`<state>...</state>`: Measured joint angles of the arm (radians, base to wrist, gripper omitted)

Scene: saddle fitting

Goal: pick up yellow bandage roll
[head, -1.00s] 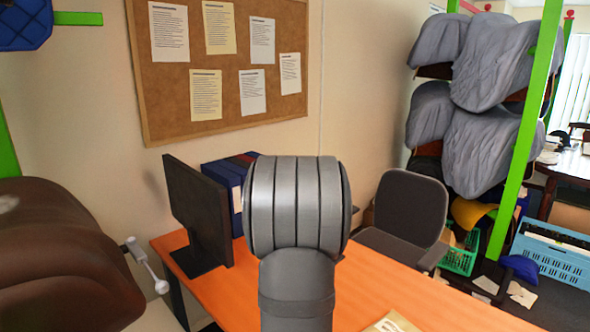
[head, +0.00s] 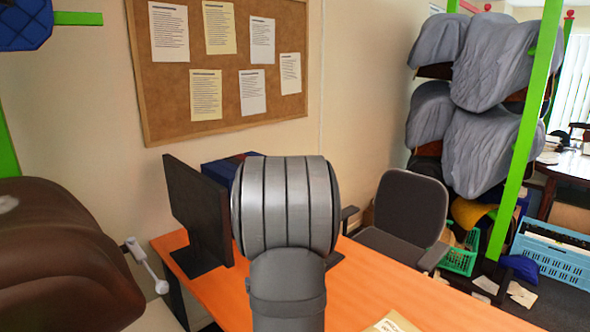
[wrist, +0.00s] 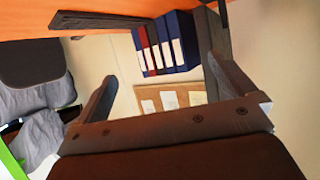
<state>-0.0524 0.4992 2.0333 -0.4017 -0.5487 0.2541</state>
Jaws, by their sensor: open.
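I cannot make out a yellow bandage roll in either view.
The orange desk (head: 375,285) holds a black monitor (head: 197,215), binders (wrist: 165,42) and a paper (head: 392,323) at its near edge. A dark chair (head: 408,212) stands behind. A brown saddle (head: 60,265) is at left; a green rack (head: 527,130) holds covered saddles.

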